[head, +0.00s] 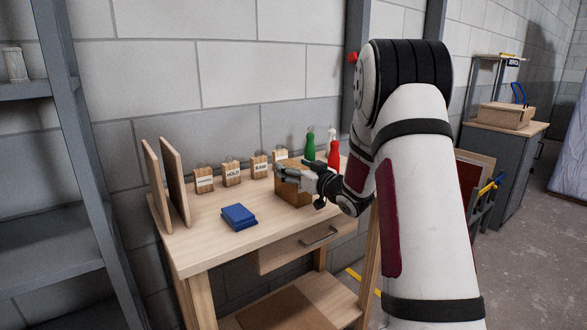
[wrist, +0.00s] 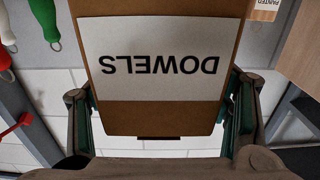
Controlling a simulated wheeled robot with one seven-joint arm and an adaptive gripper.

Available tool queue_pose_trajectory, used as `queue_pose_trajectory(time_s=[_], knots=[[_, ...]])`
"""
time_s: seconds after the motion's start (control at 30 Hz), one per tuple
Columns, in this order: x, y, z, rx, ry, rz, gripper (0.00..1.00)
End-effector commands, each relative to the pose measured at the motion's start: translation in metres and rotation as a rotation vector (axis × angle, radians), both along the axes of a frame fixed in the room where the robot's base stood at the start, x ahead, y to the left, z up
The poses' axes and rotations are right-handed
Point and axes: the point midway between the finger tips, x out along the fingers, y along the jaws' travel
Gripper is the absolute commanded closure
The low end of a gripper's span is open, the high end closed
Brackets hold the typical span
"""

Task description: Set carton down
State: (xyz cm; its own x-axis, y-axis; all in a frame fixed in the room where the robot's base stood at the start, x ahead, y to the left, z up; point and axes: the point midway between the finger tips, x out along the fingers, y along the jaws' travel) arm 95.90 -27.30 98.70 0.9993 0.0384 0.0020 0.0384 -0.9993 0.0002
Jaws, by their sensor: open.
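A brown carton (head: 291,196) stands on the wooden workbench (head: 205,236), toward its right part. In the wrist view the carton (wrist: 152,118) shows a white label reading DOWELS, upside down in that picture. My gripper (head: 283,174) is at the carton, and its fingers (wrist: 160,128) lie on either side of it. The fingers are open, with a narrow gap seeming to show beside the carton. My gripper and arm hide part of the carton in the head view.
Small labelled wooden blocks (head: 232,174) line the back. Two upright boards (head: 166,187) stand at the left end. Green (head: 309,147) and red (head: 333,153) bottle-like things stand behind the carton. The front left of the bench is clear.

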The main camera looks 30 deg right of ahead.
Motion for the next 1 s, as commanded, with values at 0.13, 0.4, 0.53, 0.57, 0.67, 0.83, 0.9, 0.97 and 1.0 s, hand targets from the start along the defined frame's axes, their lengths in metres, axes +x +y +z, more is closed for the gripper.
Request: queue_pose_trajectory(time_s=[0.13, 0.4, 0.53, 0.57, 0.67, 0.83, 0.9, 0.97, 1.0], knots=[[-0.026, -0.003, 0.0, 0.0, 0.003, -0.005, 0.29], [-0.082, -0.005, 0.0, 0.001, 0.003, -0.005, 0.29], [-0.101, -0.006, 0.0, 0.0, 0.002, -0.005, 0.29], [-0.104, -0.006, -0.001, 0.0, 0.003, -0.004, 0.29], [-0.112, -0.005, 0.0, 0.001, 0.001, -0.003, 0.29], [-0.117, -0.005, -0.001, 0.001, 0.002, -0.002, 0.29], [-0.116, -0.004, 0.0, -0.001, 0.004, -0.003, 0.29], [-0.114, -0.002, 0.002, -0.011, 0.018, -0.012, 0.29], [-0.112, -0.001, 0.004, -0.022, 0.033, -0.022, 0.29]])
